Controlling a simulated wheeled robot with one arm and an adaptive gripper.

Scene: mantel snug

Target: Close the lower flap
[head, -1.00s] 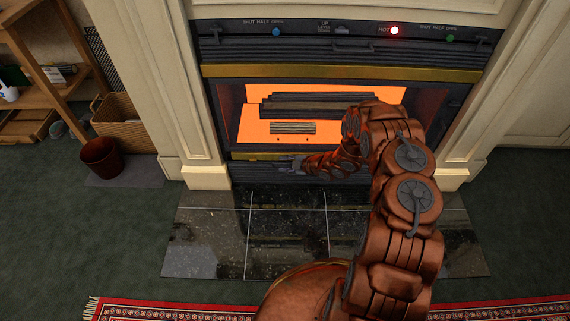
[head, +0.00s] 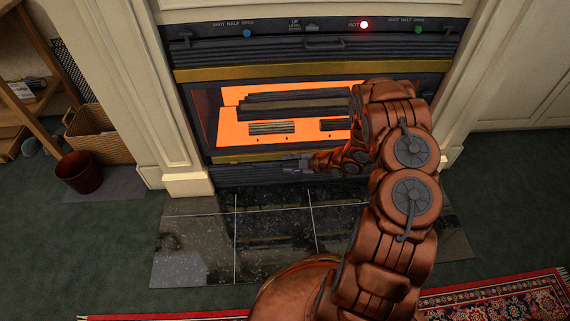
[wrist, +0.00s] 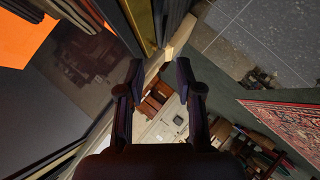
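The lower flap (head: 232,175) is a dark slatted panel low on the fireplace, below the glowing firebox and a thin brass strip (head: 240,158). I cannot tell how far it stands open; my arm hides its right part. My gripper (head: 290,165) is in front of the flap, left of its middle, pointing left along it. In the wrist view, my gripper (wrist: 157,72) has its two fingers apart with nothing between them. Dark and brass fireplace edges (wrist: 141,22) lie just beyond the fingertips. I cannot tell whether they touch the flap.
Above the firebox is the upper flap (head: 270,52) with a handle, under a row of controls and a lit red HOT lamp (head: 364,25). A black tiled hearth (head: 205,240) lies below. A bin (head: 80,172) and basket (head: 100,135) stand left. A red rug (head: 500,300) lies in front.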

